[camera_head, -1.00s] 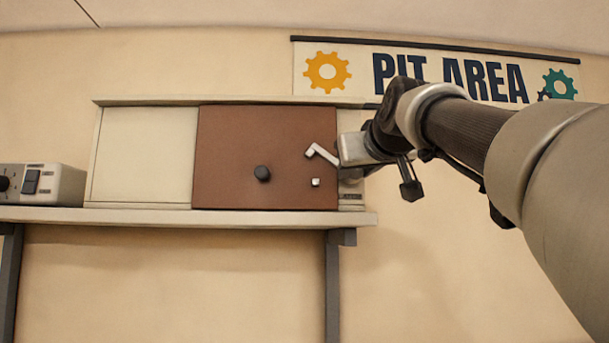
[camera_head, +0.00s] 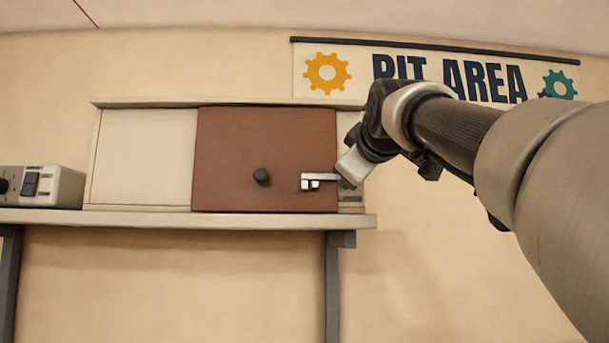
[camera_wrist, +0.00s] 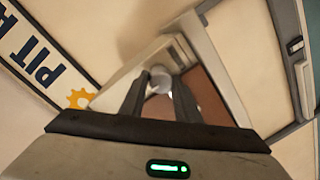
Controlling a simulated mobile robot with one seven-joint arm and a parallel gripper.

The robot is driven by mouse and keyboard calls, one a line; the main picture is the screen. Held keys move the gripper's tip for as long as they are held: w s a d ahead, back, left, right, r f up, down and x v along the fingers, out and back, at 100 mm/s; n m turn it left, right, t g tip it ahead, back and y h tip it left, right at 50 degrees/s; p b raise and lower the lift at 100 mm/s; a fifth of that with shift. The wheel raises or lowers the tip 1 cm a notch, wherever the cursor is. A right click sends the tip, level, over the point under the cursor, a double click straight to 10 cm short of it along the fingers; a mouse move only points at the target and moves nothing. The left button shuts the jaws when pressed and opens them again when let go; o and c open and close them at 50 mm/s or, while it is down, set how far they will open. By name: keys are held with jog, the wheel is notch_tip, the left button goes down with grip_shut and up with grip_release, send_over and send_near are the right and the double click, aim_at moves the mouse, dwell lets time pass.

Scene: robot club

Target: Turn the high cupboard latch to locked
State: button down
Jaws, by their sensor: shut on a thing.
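The cupboard latch (camera_head: 320,177) is a small pale metal lever at the right edge of the brown cupboard door (camera_head: 235,150). It lies level across the door's edge, and its hooked free end is at the small metal catch block on the door. Whether the hook touches the block is too small to tell. My gripper (camera_head: 347,172) is at the right end of the latch, tilted, and hides its pivot. In the wrist view, my fingers (camera_wrist: 160,90) are shut on the latch, with a round pale part (camera_wrist: 160,78) between them.
The cupboard stands on a wall shelf (camera_head: 280,219) with dark brackets. A round dark knob (camera_head: 261,176) sits on the door. A pale panel (camera_head: 145,155) is to its left. A grey switch box (camera_head: 45,187) stands far left. A "PIT AREA" banner (camera_head: 450,75) hangs above my arm.

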dwell(0.4)
jog(key=c, duration=1.3)
grip_release()
jog(key=shift+c, duration=0.2)
jog(key=s+r+b, duration=0.1)
jog(key=s+b, duration=0.2)
jog(key=s, duration=1.4)
jog(key=shift+s+r, duration=0.2)
jog(key=shift+r, duration=0.15)
